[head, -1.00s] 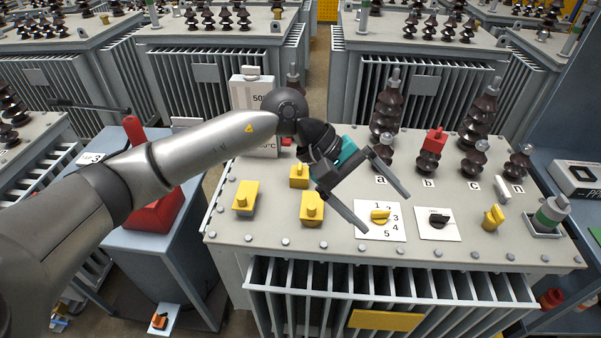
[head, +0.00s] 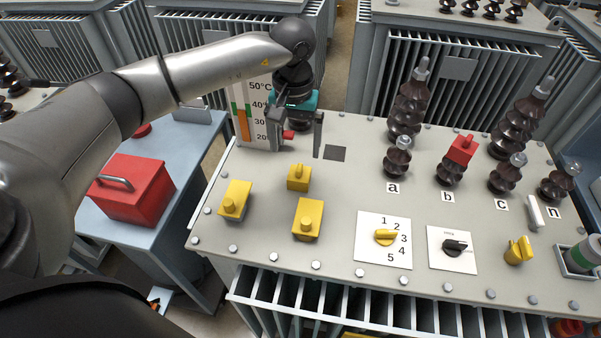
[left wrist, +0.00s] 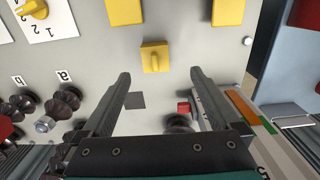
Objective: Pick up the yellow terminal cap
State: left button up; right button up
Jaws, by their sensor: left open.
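A small yellow cap (head: 299,178), a block with a raised grip on top, sits on the transformer's grey lid; I take it to be the yellow terminal cap. It also shows in the left wrist view (left wrist: 155,57). Two larger yellow blocks with round knobs, a left one (head: 235,199) and a right one (head: 308,219), stand nearer the front. My left gripper (head: 296,152) is open and empty, pointing down just behind the small cap. In the left wrist view the cap appears beyond and between the open fingertips (left wrist: 160,75). My right gripper is not in view.
A gauge panel (head: 256,105) stands behind the gripper, with a small red part (head: 288,134) beside it. Brown insulators, one with a red cap (head: 462,149), rise on the right. A number dial (head: 384,237) and black switch (head: 455,247) are at front. A red toolbox (head: 132,190) is left.

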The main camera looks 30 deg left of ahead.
aim_at(299, 168)
pick_arm(q)
notch_tip(299, 168, down, 4)
jog(key=shift+f, duration=0.25)
jog(key=shift+d+f, duration=0.1)
jog(key=shift+f, duration=0.35)
jog(key=f, duration=0.4)
jog(key=shift+w+d+f, duration=0.15)
jog(key=shift+d+f, duration=0.15)
jog(key=shift+f, duration=0.1)
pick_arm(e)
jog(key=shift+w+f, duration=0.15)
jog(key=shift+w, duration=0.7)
pick_arm(q)
jog(key=shift+c, duration=0.3)
jog(key=c, duration=1.4)
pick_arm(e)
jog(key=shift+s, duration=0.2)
